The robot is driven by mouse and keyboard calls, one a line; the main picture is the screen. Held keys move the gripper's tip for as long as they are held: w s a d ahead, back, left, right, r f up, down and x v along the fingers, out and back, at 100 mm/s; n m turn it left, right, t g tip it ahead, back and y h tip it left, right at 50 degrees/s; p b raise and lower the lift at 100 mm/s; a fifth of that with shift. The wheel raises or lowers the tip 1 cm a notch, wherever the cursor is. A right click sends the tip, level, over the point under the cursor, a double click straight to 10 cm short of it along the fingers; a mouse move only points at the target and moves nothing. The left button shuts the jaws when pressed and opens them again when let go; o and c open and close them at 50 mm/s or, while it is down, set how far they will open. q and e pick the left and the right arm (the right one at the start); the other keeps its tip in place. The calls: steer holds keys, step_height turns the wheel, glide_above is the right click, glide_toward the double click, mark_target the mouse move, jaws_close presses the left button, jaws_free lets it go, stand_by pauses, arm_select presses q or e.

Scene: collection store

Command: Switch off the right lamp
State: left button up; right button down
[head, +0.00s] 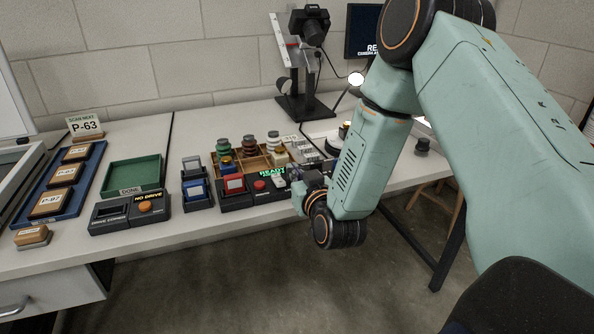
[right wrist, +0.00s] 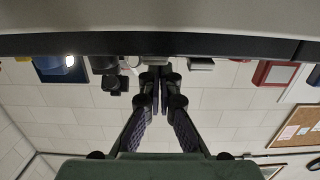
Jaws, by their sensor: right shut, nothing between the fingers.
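A lit lamp (head: 356,78) with a round white head stands on the table near the dark screen. A bright white patch (head: 424,121) shows just right of my right forearm; I cannot tell if it is a second lamp, as the arm hides most of that area. A lit lamp head (right wrist: 69,61) also shows in the upside-down right wrist view; I cannot tell which lamp it is. My right gripper (head: 287,181) is shut and empty near the table's front edge, beside the console marked READY. In the right wrist view its fingers (right wrist: 156,90) are together. My left gripper is out of view.
The READY console (head: 235,198) with a red button and a wooden tray (head: 257,165) of stamps lie left of my right gripper. A camera stand (head: 305,107) rises behind. A small black knob-like object (head: 422,146) stands right of my forearm. A green tray (head: 133,174) is farther left.

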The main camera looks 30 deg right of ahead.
steer(key=shift+s, duration=0.1)
stand_by(0.3)
steer(key=shift+p, duration=0.3)
steer(key=shift+w+g+p, duration=0.2)
steer(key=shift+g+p, duration=0.3)
steer(key=shift+p, duration=0.35)
steer(key=shift+s+f, duration=0.1)
steer(key=shift+f, duration=0.15)
steer(key=shift+w+r+p, duration=0.3)
steer(key=shift+r, duration=0.25)
step_height(320, 180, up, 3)
steer(key=p, duration=0.2)
steer(key=shift+r+p, duration=0.15)
steer(key=shift+p, duration=0.15)
steer(key=r+p+v, duration=0.1)
steer(key=p+v, duration=0.1)
steer(key=v, duration=0.7)
steer(key=shift+s+r, duration=0.2)
steer(key=shift+r, duration=0.15)
